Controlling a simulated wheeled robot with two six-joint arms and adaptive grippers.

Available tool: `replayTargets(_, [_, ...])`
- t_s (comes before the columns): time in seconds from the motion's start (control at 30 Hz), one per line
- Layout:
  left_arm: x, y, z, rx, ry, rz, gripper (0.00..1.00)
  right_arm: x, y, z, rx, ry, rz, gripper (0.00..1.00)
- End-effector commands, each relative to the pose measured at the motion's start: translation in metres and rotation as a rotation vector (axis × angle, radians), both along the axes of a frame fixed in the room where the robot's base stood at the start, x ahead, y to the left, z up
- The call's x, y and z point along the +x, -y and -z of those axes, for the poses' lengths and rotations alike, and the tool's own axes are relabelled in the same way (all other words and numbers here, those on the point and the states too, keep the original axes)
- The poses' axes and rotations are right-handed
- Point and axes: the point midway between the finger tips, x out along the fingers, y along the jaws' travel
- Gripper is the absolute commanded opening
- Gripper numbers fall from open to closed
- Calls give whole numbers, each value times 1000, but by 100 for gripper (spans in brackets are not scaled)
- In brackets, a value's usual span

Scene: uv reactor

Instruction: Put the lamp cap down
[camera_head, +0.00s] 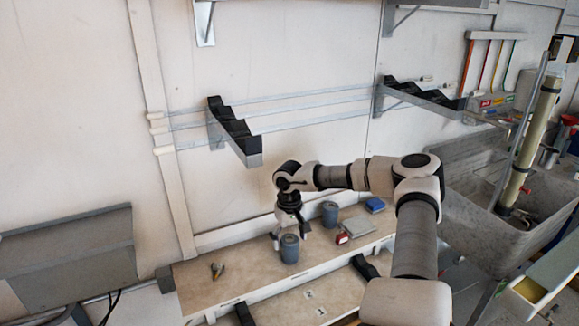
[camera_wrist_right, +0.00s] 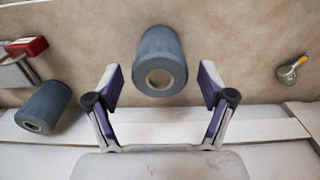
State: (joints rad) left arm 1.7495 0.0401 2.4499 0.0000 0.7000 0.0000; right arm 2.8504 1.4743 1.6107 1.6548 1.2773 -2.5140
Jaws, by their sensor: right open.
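Two blue-grey cylinders with a hole in the end look like lamp caps. The nearer cap (camera_head: 289,249) stands upright on the wooden bench (camera_head: 215,280). In the right wrist view the same cap (camera_wrist_right: 160,62) lies between and just beyond the fingertips, with a gap on each side. My right gripper (camera_head: 290,233) is open and empty, pointing down just behind and above this cap. The second cap (camera_head: 329,214) stands farther back to the right; it also shows at the left of the right wrist view (camera_wrist_right: 44,107). My left gripper is out of view.
A grey block with a red part (camera_head: 354,229) and a blue box (camera_head: 375,205) sit right of the caps. A grey sink (camera_head: 470,190) stands right. Bench between the item and nearer cap is clear.

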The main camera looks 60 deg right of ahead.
Motion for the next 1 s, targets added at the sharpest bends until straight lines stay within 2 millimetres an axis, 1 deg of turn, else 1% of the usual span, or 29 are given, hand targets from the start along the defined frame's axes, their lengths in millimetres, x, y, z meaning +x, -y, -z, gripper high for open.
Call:
replayTargets(0.03, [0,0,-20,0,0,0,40,1,-1,-24,3,6,1,81])
replayTargets(0.13, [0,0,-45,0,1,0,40,1,-1,-55,3,6,0,81])
replayTargets(0.2, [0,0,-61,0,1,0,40,1,-1,-73,3,3,0,81])
replayTargets(0.33, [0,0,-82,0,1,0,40,0,0,-93,1,0,0,81])
replayTargets(0.47, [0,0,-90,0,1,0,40,0,0,-101,1,0,0,81])
replayTargets(1.0, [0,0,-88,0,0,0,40,0,0,-99,1,1,0,81])
